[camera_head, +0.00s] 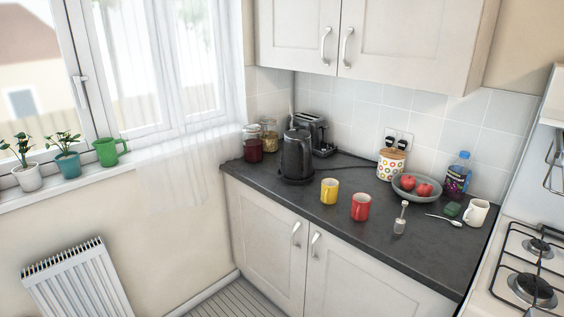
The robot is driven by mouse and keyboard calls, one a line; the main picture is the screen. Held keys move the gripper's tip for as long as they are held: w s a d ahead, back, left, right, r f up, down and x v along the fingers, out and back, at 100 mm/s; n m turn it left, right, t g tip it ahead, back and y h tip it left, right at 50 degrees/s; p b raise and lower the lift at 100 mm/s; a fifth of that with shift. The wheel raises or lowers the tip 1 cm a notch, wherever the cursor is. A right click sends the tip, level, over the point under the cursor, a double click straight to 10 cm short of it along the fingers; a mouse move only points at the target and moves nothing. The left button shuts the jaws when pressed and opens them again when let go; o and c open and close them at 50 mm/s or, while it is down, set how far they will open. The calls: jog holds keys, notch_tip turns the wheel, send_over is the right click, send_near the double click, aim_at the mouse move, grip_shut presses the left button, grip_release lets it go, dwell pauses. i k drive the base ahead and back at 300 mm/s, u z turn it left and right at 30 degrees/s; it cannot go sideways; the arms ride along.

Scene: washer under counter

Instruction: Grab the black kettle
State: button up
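The black kettle (297,156) stands upright on its base on the dark counter, toward the counter's left end. A toaster stands close behind it on the right, and glass jars stand behind it on the left. The kettle's front side is unobstructed in the head camera view. My gripper is not in view.
A yellow mug (329,191) and a red mug (361,207) stand right of the kettle, near the front edge. The toaster (318,132) and jars (252,144) crowd its back. A fruit bowl (399,190) and gas hob (533,287) are farther right. Upper cupboards (375,45) hang above.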

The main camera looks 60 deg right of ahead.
aim_at(297, 156)
jog(key=z, duration=0.05)
jog(key=i, duration=1.3)
jog(key=z, duration=0.35)
